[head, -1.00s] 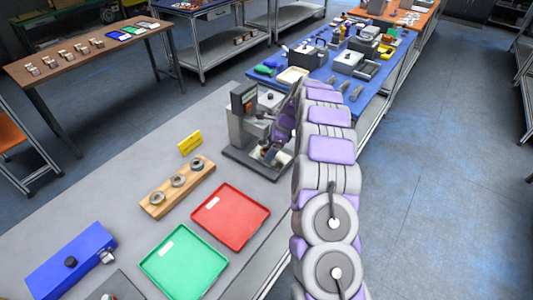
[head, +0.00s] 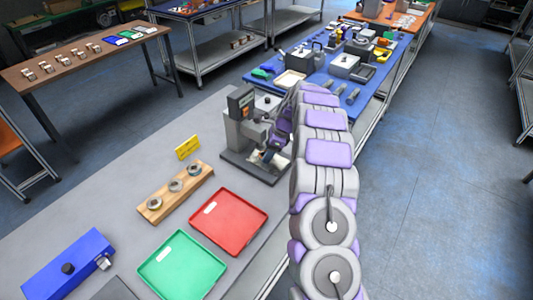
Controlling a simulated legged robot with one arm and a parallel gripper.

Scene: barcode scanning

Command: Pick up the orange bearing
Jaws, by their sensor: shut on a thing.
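My gripper (head: 262,153) is at the dark grey bench machine (head: 236,132), low over its base plate. It is small in view and partly covered by my own arm. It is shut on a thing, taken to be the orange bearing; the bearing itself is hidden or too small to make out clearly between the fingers.
A wooden block (head: 153,204) with several grey ring bearings lies to the left, by a yellow sign (head: 187,147). A red tray (head: 229,222), a green tray (head: 182,265) and a blue box (head: 68,268) are nearer. The grey table (head: 120,190) is clear between them.

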